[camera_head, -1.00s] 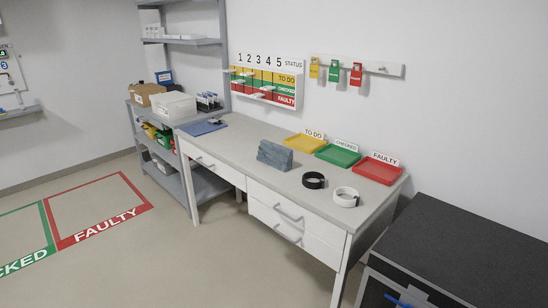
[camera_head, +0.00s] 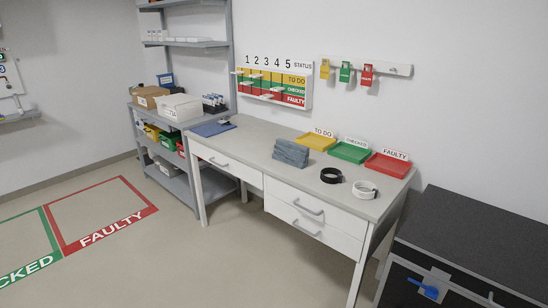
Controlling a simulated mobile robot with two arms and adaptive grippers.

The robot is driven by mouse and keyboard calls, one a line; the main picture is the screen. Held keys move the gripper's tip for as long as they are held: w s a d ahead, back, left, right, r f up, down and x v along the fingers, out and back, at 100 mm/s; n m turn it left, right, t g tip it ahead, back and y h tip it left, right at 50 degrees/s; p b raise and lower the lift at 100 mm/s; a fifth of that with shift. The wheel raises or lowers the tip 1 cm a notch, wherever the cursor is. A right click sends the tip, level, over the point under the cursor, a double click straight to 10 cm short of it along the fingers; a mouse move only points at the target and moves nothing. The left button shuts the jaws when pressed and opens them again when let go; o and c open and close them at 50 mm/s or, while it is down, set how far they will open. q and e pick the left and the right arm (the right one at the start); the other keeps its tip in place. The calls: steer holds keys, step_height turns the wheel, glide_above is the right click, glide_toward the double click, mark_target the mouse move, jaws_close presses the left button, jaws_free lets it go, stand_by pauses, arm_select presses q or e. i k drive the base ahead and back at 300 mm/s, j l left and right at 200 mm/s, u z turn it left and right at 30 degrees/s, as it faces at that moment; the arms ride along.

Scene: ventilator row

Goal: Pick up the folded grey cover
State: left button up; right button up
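The folded grey cover (camera_head: 290,153) lies on the workbench (camera_head: 253,137), near the middle of its top. It is a blue-grey stack of folded layers. The yellow TO DO tray (camera_head: 316,141) is behind it to the right, and a black ring-shaped roll (camera_head: 331,176) is to its right, apart from it. Neither of my grippers shows in the head view, and nothing is touching the cover.
Green (camera_head: 350,152) and red (camera_head: 388,167) trays stand along the bench's back, with a white roll (camera_head: 364,190) in front. A blue folder (camera_head: 212,128) lies at the left end. A dark-topped cabinet (camera_head: 470,245) stands at right. The floor before the bench is clear.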

mark_target(296, 155)
steer(key=i+j, duration=0.1)
steer(key=j, duration=0.4)
steer(key=i+j, duration=0.1)
steer(key=j, duration=0.4)
steer(key=i+j+z, duration=0.1)
steer(key=j, duration=0.4)
steer(key=i+j, duration=0.1)
steer(key=j, duration=0.4)
steer(key=i, duration=0.7)
steer(key=i+j+z, duration=0.1)
steer(key=i, duration=0.6)
